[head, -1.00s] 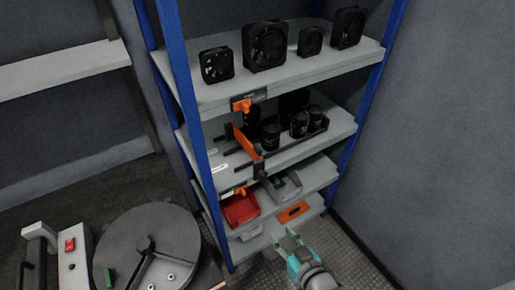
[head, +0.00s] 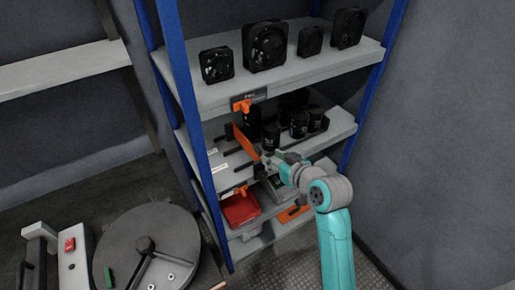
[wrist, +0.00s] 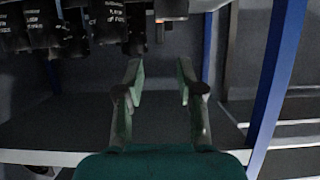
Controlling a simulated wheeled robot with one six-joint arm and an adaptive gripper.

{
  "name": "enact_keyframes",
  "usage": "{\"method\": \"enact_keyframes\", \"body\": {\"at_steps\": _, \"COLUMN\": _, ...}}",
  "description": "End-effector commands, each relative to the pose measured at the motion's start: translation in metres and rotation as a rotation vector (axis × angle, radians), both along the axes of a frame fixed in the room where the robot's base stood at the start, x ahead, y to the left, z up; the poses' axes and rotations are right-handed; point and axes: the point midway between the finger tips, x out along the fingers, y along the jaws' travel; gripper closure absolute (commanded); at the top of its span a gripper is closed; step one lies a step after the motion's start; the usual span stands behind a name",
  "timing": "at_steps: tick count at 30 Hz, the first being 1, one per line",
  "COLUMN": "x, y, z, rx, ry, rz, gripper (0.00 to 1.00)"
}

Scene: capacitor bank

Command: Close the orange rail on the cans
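The orange rail (head: 246,142) stands slanted on the middle shelf of the blue-posted rack, left of the black cans (head: 300,124). A dark clamp-like block sits at its front end, partly hidden by my gripper. My gripper (head: 271,160) is at the front edge of that shelf, close to the rail's front end; I cannot tell if it touches. In the wrist view my gripper (wrist: 159,78) is open with nothing between its fingers. Black cans (wrist: 107,20) with white print show at the top there, and a small orange patch lies just beyond the fingertips.
Black fans (head: 265,46) stand on the shelf above. A red bin (head: 240,208) and a grey bin are on the shelf below. Blue posts (head: 185,90) flank the rack. A round grey table (head: 150,245) is at lower left. A grey wall closes the right side.

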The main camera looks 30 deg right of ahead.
Motion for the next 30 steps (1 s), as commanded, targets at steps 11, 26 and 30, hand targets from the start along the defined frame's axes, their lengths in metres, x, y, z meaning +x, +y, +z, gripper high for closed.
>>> {"method": "enact_keyframes", "body": {"at_steps": 11, "x": 0.057, "y": 0.003, "z": -0.024, "rx": 0.002, "ry": 0.000, "rz": 0.001, "gripper": 0.62}}
{"method": "enact_keyframes", "body": {"at_steps": 26, "x": 0.094, "y": 0.005, "z": -0.039, "rx": 0.001, "ry": -0.001, "rz": 0.000, "gripper": 0.62}}
{"method": "enact_keyframes", "body": {"at_steps": 30, "x": 0.093, "y": 0.005, "z": -0.039, "rx": 0.001, "ry": -0.001, "rz": 0.000, "gripper": 0.62}}
